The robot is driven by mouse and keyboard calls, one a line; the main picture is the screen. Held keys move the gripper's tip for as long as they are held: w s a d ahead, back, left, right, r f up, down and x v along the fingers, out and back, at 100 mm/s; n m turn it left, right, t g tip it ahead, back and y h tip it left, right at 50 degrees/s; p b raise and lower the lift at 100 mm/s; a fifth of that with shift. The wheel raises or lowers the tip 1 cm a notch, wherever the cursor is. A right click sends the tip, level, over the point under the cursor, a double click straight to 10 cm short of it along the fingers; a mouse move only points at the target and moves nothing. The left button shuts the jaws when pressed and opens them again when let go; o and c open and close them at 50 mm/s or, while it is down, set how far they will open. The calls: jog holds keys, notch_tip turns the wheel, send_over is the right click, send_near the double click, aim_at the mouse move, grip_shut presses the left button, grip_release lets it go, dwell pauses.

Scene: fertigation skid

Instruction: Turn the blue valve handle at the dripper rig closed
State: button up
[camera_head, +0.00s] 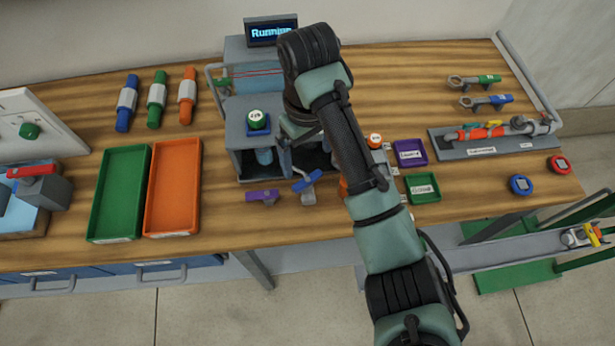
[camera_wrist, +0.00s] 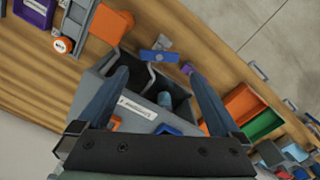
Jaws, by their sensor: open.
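The blue valve handle (camera_head: 306,181) is on a small grey valve at the front of the grey dripper rig (camera_head: 246,151), just left of my arm. In the wrist view the blue handle (camera_wrist: 158,56) lies beyond the fingertips, in the gap between them. My gripper (camera_wrist: 160,78) is open and empty, above the rig with its fingers spread. It appears apart from the handle. In the head view my arm mostly hides the gripper and part of the rig.
A purple handle (camera_head: 263,196) sits left of the blue one. An orange part (camera_wrist: 110,23) is on the other side. Green (camera_head: 118,193) and orange (camera_head: 173,187) trays lie left of the rig. A display (camera_head: 271,31) stands behind it. Bench space in front is clear.

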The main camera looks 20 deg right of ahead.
aim_at(307, 180)
notch_tip(307, 180, down, 7)
jog(key=b, duration=0.4)
jog(key=shift+w+r, duration=0.1)
jog(key=shift+r, duration=0.05)
jog(key=shift+f, duration=0.9)
jog(key=c, duration=1.1)
jog(key=shift+o, duration=0.2)
